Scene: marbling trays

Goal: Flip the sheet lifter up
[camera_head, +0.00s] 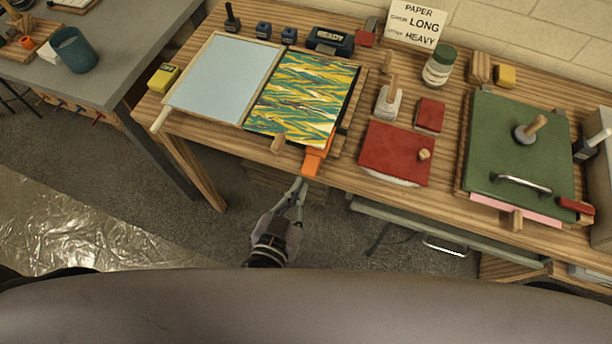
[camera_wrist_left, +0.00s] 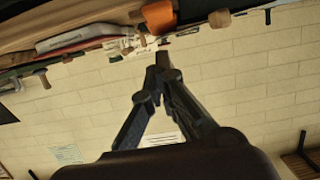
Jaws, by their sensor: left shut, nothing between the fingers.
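The sheet lifter's orange tab (camera_head: 313,163) sticks out over the table's front edge, at the near edge of a marbled sheet (camera_head: 304,95) in yellow, green and white. The sheet lies flat, and the rest of the lifter seems hidden under it. My left gripper (camera_head: 301,182) is shut and empty, its tips just below the orange tab in the head view. In the left wrist view the gripper tips (camera_wrist_left: 163,58) meet, with the orange tab (camera_wrist_left: 158,16) just past them. I cannot tell whether they touch. My right gripper is not in view.
A pale blue tray (camera_head: 222,75) lies left of the sheet. To the right are a red board (camera_head: 391,155) and a green press board (camera_head: 517,150). Open floor lies in front of the table (camera_head: 185,125).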

